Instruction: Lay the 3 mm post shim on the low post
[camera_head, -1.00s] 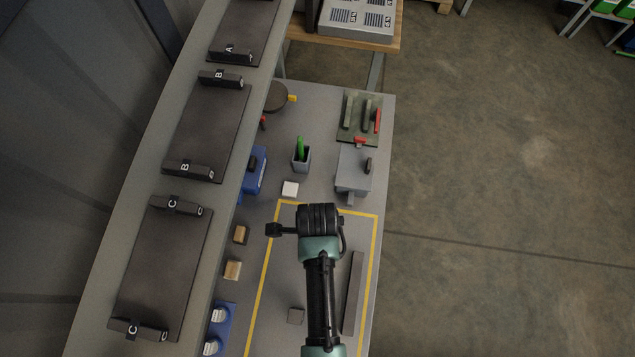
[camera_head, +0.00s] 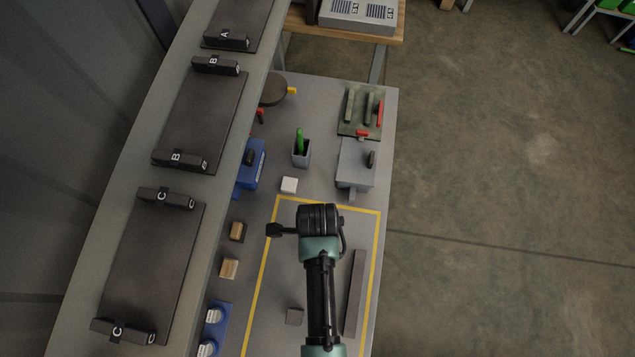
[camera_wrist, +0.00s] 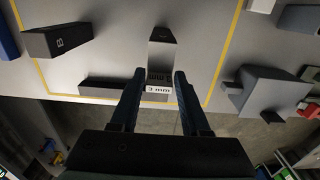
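In the wrist view, my gripper (camera_wrist: 160,75) has its two dark fingers apart. A small piece with a dark ribbed upper part and a white, printed lower face (camera_wrist: 158,86) shows between them; whether they touch it is unclear. A grey post-like piece with a dark end (camera_wrist: 162,50) lies just beyond, in line with the fingers. I cannot tell which of these is the shim or the low post. A dark block marked B (camera_wrist: 58,42) stands to the left. In the head view, my arm covers the fingers and the spot under them.
A raised shelf (camera_head: 205,205) runs along the left.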

